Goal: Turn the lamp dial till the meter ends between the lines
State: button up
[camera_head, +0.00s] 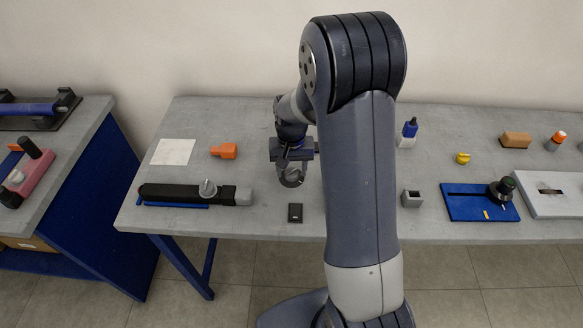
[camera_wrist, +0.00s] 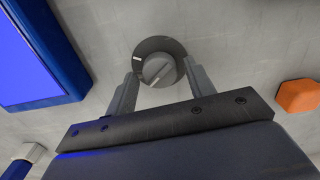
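A round dial (camera_wrist: 158,71) with a dark base, a grey knob and a pale ridge stands on the table in the wrist view. A short white mark shows on the left of its base. In the head view the dial (camera_head: 292,179) is partly covered by my gripper (camera_head: 292,160). My gripper (camera_wrist: 161,75) is open, its fingers at either side of the dial's near part, with a gap between them wider than the knob. Contact cannot be told. A blue-framed box with a bright blue face (camera_wrist: 32,50) lies left of the dial in the wrist view. No meter lines are readable.
A small black block (camera_head: 295,212) lies in front.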

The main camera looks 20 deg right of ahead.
aim_at(292, 171)
jog(key=shift+o, duration=0.5)
jog(key=shift+r, duration=0.1)
notch_tip(292, 171, up, 11)
jog(key=shift+b, duration=0.4)
jog(key=shift+f, duration=0.2)
notch_tip(292, 171, down, 10)
jog(key=shift+f+p, duration=0.15)
jog(key=shift+p, duration=0.25)
jog(key=shift+f, duration=0.2)
jog(key=shift+m+p, duration=0.55)
jog(key=shift+m, duration=0.25)
jog(key=shift+f, duration=0.1)
